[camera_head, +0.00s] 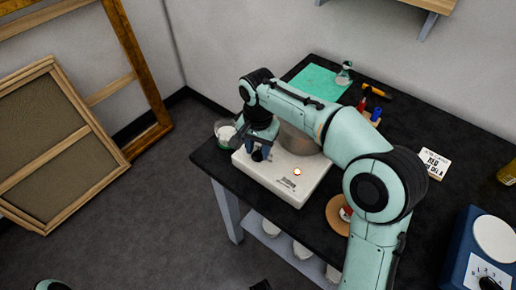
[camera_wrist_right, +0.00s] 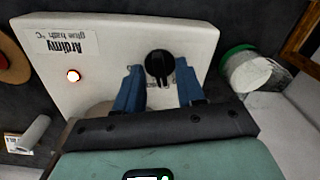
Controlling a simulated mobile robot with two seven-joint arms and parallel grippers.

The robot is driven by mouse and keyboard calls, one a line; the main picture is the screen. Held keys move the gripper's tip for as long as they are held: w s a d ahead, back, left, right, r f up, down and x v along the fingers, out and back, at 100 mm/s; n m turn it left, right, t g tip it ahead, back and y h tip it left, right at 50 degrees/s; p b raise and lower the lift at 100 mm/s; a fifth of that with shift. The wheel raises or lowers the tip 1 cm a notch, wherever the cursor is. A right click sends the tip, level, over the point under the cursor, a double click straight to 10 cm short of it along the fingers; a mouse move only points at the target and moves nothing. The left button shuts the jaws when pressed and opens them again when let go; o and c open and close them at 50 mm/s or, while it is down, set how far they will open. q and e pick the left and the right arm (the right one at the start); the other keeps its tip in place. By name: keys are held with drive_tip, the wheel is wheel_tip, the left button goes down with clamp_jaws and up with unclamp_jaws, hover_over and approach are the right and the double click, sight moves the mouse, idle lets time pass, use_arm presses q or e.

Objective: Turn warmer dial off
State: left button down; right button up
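The warmer (camera_head: 305,185) is a white box near the table's front left corner, with a metal pot (camera_head: 298,140) on top. Its black dial (camera_head: 257,155) is at the left part of the front; the dial also shows in the right wrist view (camera_wrist_right: 159,65). A small lamp (camera_head: 297,171) on the warmer glows. My right gripper (camera_head: 261,148) is at the dial. In the right wrist view its blue fingers (camera_wrist_right: 157,80) are apart, one either side of the dial, with gaps showing; I cannot tell that either touches it.
A glass jar of white stuff (camera_head: 225,132) stands close left of the warmer, beside the gripper. A green mat (camera_head: 318,82) and a flask (camera_head: 344,73) are behind. A blue device with a dial (camera_head: 483,250) is at the right. Wooden frames (camera_head: 60,150) lean at the left.

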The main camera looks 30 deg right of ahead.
clamp_jaws()
use_arm(q)
drive_tip(key=shift+r, duration=0.2)
use_arm(e)
drive_tip(key=shift+n, duration=0.3)
drive_tip(key=shift+n+p, duration=0.3)
drive_tip(key=shift+p, duration=0.1)
drive_tip(key=n+p, duration=0.2)
drive_tip(key=n, duration=0.2)
drive_tip(key=shift+r, duration=0.1)
drive_tip(key=n+p, duration=0.2)
drive_tip(key=n, duration=0.1)
use_arm(q)
drive_tip(key=shift+w+r+p, duration=0.2)
drive_tip(key=shift+w+r, duration=0.1)
drive_tip(key=shift+r, duration=0.65)
drive_tip(key=shift+w+r+p, duration=0.15)
drive_tip(key=shift+w+r, duration=0.15)
drive_tip(key=shift+r, duration=0.65)
drive_tip(key=shift+w+r+p, duration=0.2)
drive_tip(key=shift+w+r, duration=0.1)
drive_tip(key=shift+r, duration=0.65)
use_arm(e)
drive_tip(key=shift+n, duration=2.1)
